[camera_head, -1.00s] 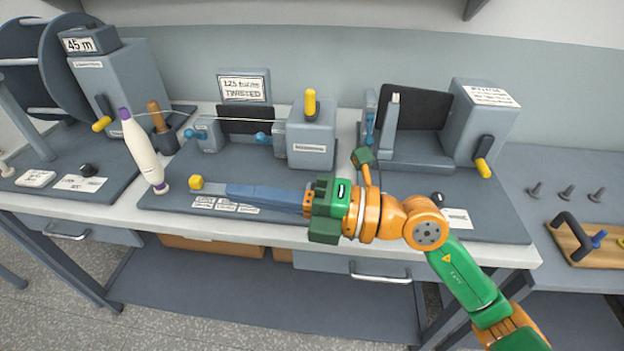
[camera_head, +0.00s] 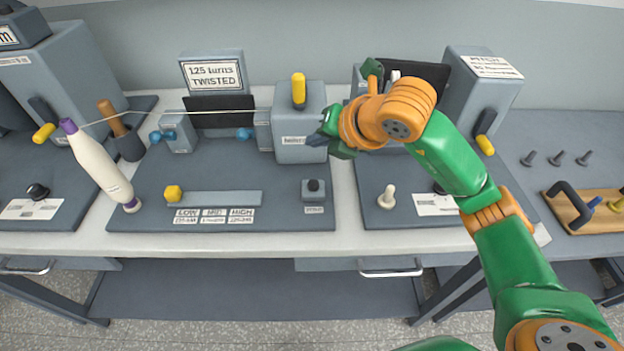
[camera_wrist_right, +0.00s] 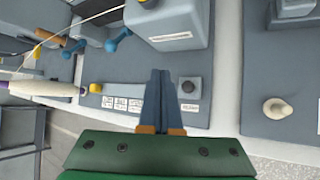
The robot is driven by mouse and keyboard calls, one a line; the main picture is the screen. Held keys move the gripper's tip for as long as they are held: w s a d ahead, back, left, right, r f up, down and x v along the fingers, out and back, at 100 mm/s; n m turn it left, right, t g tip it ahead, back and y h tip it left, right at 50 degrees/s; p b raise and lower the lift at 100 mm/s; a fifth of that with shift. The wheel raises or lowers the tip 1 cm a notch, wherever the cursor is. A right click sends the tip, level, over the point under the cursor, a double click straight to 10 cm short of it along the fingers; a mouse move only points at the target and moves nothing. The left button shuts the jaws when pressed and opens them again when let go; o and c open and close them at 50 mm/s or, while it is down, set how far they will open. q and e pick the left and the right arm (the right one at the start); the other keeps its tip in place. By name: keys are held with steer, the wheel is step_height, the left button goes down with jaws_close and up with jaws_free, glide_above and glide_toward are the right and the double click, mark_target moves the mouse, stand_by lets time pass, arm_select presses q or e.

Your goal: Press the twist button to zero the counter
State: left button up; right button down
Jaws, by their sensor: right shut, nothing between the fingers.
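The twist station's counter display (camera_head: 212,73) reads "125 turns TWISTED". A small grey box with a black button (camera_head: 314,185) sits at the front right of that station. The button also shows in the wrist view (camera_wrist_right: 188,87), just right of the fingers. My right gripper (camera_head: 318,140) is shut and empty, in front of the grey twist block (camera_head: 302,120). In the head view it appears above the button, apart from it. Its shut fingertips (camera_wrist_right: 160,73) point forward in the wrist view. My left gripper is not in view.
A yellow slider knob (camera_head: 173,194) sits at the left of a strip marked LOW, MID, HIGH. A white bobbin (camera_head: 100,168) leans at the left with a thread running to the block. A pale peg (camera_head: 387,198) stands on the pad to the right.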

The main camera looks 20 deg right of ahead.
mark_target(316, 187)
step_height(316, 187, down, 9)
steer(key=b, duration=0.6)
steer(key=shift+w+r+b, duration=0.1)
steer(key=shift+r+b, duration=0.1)
steer(key=shift+b, duration=0.1)
steer(key=shift+f, duration=0.25)
stand_by(1.3)
steer(key=shift+f+b, duration=0.35)
steer(key=shift+b, duration=0.45)
steer(key=shift+f+b, duration=0.55)
steer(key=shift+a, duration=0.1)
stand_by(0.4)
steer(key=shift+r+p, duration=0.65)
steer(key=shift+r, duration=0.3)
